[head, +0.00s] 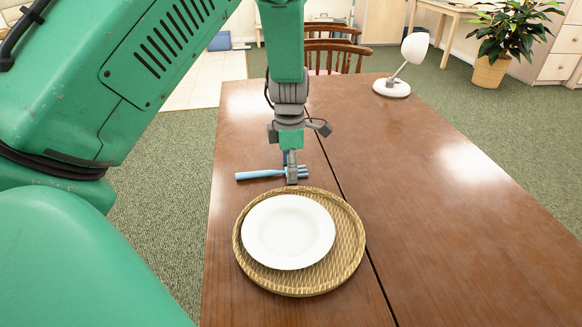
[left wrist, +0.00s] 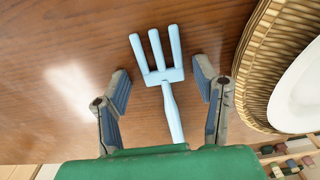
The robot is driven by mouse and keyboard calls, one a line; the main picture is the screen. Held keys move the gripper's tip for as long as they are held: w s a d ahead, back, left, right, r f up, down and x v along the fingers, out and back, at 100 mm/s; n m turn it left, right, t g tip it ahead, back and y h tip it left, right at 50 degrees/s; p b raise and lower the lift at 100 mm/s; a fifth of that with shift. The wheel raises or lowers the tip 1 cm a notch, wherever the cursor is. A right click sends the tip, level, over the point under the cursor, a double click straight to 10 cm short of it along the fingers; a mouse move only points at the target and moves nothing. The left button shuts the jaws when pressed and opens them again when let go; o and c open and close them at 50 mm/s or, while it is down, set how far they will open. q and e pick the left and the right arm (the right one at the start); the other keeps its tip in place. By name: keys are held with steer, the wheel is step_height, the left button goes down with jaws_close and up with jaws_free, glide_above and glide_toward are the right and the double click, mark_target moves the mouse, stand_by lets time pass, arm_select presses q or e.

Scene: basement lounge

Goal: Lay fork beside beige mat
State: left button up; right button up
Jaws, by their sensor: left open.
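A light blue fork (head: 262,174) lies on the wooden table just beyond the round beige woven mat (head: 352,243). Its tines point right in the head view. A white plate (head: 289,231) sits on the mat. My left gripper (head: 291,178) is over the fork near its tines and hides part of it. In the left wrist view the fork (left wrist: 160,68) lies between the spread fingers of the left gripper (left wrist: 163,80), which is open and holds nothing. The mat (left wrist: 262,62) and plate (left wrist: 298,95) show at the right there. My right gripper is not in view.
The table (head: 440,190) is clear to the right of the mat. A white lamp (head: 398,75) stands at its far end, with wooden chairs (head: 334,50) behind. A potted plant (head: 490,70) stands on the floor at the back right.

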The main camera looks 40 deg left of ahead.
arm_select(q)
step_height(320, 180, up, 12)
steer(key=p, duration=0.3)
steer(key=shift+r, duration=0.1)
stand_by(0.5)
